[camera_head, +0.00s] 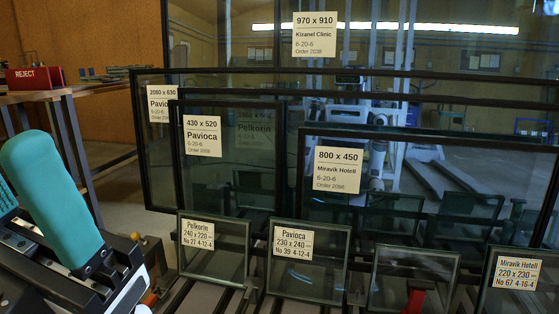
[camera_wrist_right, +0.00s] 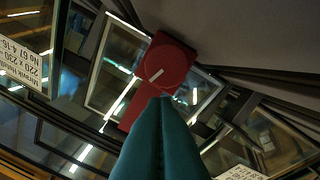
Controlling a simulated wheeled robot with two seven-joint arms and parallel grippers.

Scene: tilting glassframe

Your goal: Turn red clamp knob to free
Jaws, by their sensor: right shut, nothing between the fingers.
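The red clamp knob (camera_wrist_right: 168,58) is in the upper middle of the right wrist view. It is round, with a short slanted white mark on its face, and sits on a red clamp body (camera_wrist_right: 132,112). A small red part of the clamp (camera_head: 413,299) shows at the bottom of the head view, before a small glass pane. My right gripper (camera_wrist_right: 166,99) is shut and empty, its teal fingertips pointing at the knob's lower edge; I cannot tell whether they touch. My left gripper (camera_head: 14,180) is at the left of the head view, its teal fingers apart.
Small labelled glass panes (camera_head: 213,265) stand in a front row, with larger panes (camera_head: 330,215) behind. A red REJECT sign (camera_head: 35,78) stands on a shelf at the left. The glass leaves little free room around the clamp.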

